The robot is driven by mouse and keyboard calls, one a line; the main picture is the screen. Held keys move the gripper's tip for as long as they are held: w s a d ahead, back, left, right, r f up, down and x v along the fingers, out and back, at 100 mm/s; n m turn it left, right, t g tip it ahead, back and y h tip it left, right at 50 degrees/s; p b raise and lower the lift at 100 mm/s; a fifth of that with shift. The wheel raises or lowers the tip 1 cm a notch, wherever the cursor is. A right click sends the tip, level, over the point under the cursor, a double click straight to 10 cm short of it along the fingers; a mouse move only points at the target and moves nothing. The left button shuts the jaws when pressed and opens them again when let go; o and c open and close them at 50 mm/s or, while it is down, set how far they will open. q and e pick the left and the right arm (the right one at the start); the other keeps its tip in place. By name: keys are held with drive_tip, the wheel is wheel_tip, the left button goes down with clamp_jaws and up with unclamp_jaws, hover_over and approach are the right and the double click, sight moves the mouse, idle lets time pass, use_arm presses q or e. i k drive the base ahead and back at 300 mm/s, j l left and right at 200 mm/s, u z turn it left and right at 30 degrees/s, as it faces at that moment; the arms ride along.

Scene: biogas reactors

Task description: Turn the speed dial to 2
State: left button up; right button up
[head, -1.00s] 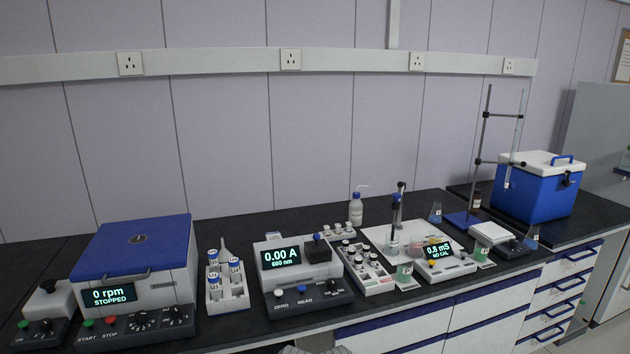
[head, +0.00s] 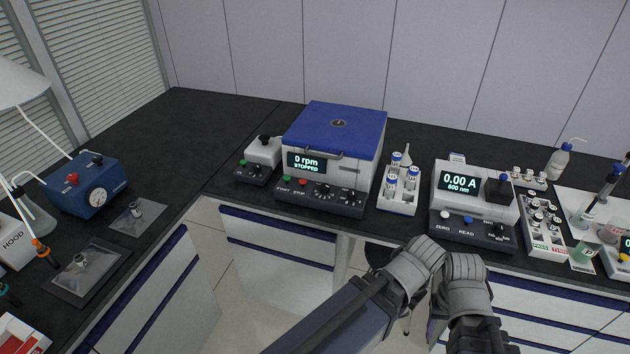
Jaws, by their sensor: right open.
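My right gripper (head: 478,335) is open at the bottom, right of centre, low in front of the bench and apart from the dials. Its fingertips are hard to make out. My left gripper is out of view.
A tube rack (head: 398,200) and a photometer reading 0.00 A (head: 472,190) stand right of the centrifuge. A blue pump box with a gauge (head: 88,185) is on the left bench. The bench (head: 150,130) behind it is clear. My right arm crosses in front of the drawers.

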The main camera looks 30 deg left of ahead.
sight(325, 188)
drive_tip(key=u, duration=1)
